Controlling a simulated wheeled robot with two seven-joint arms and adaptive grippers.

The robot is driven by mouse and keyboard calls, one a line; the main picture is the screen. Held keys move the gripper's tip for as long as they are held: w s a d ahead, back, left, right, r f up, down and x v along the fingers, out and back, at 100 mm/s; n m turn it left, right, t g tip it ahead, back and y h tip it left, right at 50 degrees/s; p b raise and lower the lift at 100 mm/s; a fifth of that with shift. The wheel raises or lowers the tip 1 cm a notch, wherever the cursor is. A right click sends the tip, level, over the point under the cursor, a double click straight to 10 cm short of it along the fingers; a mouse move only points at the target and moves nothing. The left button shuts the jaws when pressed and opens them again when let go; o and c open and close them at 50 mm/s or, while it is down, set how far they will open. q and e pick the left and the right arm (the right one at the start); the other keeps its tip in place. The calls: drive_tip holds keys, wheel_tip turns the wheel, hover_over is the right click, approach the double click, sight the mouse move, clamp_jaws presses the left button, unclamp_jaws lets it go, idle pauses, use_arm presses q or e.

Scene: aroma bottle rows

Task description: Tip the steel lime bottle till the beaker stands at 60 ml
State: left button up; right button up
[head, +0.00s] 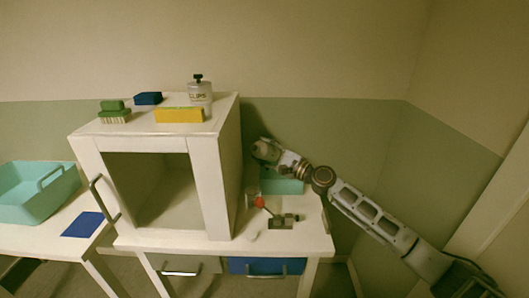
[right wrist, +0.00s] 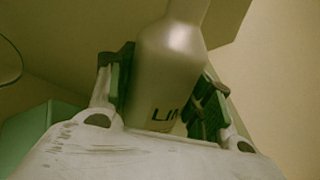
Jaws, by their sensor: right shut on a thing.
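My right gripper (head: 279,158) is shut on the steel lime bottle (head: 265,149), above the right part of the table beside the white cabinet. In the right wrist view the bottle (right wrist: 170,65) sits between the green finger pads, with the letters "LIM" partly showing low on its body. Its neck runs out of the top of that view. In the head view the bottle looks tilted to the left. A faint clear vessel, likely the beaker (head: 250,200), stands below near the cabinet wall; its level cannot be read. A curved clear rim (right wrist: 8,62) shows at the wrist view's left edge. My left gripper is not in view.
The white cabinet (head: 212,190) stands close left of the bottle. A red-knobbed device (head: 282,221) and a small white object (head: 252,236) are at the table front. A teal box (head: 283,186) is behind. A teal basket (head: 35,205) is far left.

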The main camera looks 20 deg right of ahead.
use_arm(q)
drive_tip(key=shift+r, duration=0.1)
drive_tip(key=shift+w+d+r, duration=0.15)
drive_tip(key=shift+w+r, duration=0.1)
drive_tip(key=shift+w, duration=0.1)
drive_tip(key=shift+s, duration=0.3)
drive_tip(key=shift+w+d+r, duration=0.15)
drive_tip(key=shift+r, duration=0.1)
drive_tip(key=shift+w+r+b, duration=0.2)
drive_tip(key=shift+b, duration=0.1)
idle(0.4)
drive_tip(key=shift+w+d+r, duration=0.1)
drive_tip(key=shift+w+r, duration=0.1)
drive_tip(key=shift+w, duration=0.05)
